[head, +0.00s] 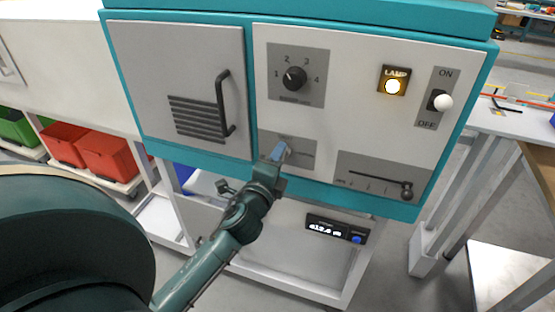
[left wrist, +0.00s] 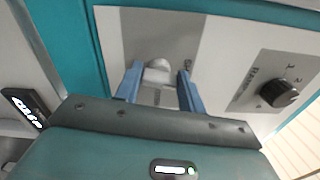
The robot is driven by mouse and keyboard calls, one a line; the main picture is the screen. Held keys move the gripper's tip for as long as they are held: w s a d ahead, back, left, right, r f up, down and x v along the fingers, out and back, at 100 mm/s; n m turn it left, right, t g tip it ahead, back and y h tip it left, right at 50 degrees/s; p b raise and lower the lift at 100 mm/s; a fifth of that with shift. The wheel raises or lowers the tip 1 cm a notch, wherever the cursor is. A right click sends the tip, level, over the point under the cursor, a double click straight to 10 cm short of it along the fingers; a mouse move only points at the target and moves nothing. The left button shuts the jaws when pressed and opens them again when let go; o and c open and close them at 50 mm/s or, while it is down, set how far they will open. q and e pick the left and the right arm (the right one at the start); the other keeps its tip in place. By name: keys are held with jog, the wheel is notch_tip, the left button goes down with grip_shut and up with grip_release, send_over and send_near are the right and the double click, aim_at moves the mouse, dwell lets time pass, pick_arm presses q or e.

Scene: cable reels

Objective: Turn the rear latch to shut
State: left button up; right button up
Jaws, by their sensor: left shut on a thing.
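The latch (left wrist: 158,70) is a pale grey rounded handle on a grey label plate (head: 303,152), low on the white front panel of the teal cabinet. My left gripper (head: 279,153) reaches up to this plate from below. In the left wrist view its two blue fingers (left wrist: 159,84) stand on either side of the latch, shut on it. In the head view the gripper covers most of the latch, and the plate's lettering is too small to read, so I cannot tell which setting the latch points to. My right gripper is not in view.
The panel also bears a black rotary dial (head: 294,78), a lit lamp (head: 394,86), an ON/OFF toggle (head: 441,101) and a slider (head: 406,193). A grey door with a black handle (head: 224,104) is at left. Below is a digital display (head: 336,229). Red bins (head: 104,155) stand farther left.

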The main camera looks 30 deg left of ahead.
pick_arm(q)
jog(key=shift+n, duration=0.7)
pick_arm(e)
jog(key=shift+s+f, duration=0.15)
pick_arm(q)
jog(key=shift+f+n, duration=0.1)
jog(key=shift+n, duration=0.2)
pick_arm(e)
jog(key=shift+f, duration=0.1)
pick_arm(q)
jog(key=o, duration=1)
jog(key=shift+c, duration=0.2)
jog(key=b+v, duration=0.2)
jog(key=v, duration=1.1)
jog(key=shift+b, duration=0.35)
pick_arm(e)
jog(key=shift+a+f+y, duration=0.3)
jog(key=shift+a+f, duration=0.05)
